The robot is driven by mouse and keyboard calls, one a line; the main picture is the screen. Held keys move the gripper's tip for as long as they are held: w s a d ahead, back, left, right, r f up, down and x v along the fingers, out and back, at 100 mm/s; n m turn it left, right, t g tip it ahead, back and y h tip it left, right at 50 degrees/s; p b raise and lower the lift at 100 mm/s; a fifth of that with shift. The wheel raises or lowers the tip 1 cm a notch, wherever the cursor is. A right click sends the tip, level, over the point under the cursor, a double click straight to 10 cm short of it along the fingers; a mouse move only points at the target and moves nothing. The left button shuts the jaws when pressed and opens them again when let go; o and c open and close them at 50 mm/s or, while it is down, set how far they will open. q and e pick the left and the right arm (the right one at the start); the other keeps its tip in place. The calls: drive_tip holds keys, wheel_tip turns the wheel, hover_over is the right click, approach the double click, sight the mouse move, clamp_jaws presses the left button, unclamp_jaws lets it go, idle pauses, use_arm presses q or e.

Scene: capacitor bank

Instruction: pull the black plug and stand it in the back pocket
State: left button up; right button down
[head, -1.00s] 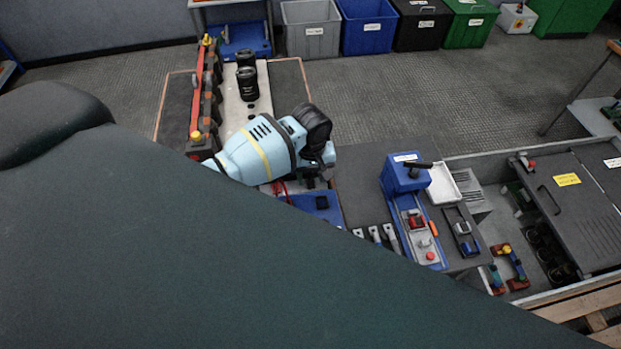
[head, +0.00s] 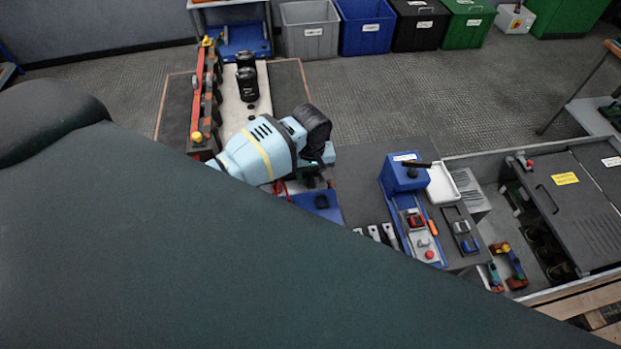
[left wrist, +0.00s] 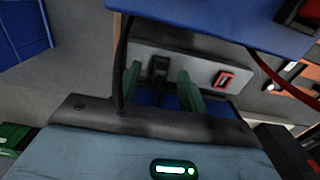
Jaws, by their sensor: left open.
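The black plug (left wrist: 159,68) sits upright against a light grey panel (left wrist: 200,68) in the left wrist view. My left gripper (left wrist: 160,86) is open, with one green finger on each side of the plug. Gaps show between the fingers and the plug. In the head view my left gripper (head: 318,172) is over the blue tray (head: 322,207), mostly hidden by its own wrist, and the plug cannot be made out there. I cannot tell which place is the back pocket. My right gripper is not in view.
A red-framed socket (left wrist: 223,79) is on the panel right of the plug. A dark cable (left wrist: 123,55) and a red cable (left wrist: 268,73) hang close to the gripper. A blue box unit (head: 404,174) stands right of the tray. Black cylinders (head: 247,84) stand behind.

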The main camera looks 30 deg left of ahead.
sight(311, 174)
use_arm(q)
clamp_jaws()
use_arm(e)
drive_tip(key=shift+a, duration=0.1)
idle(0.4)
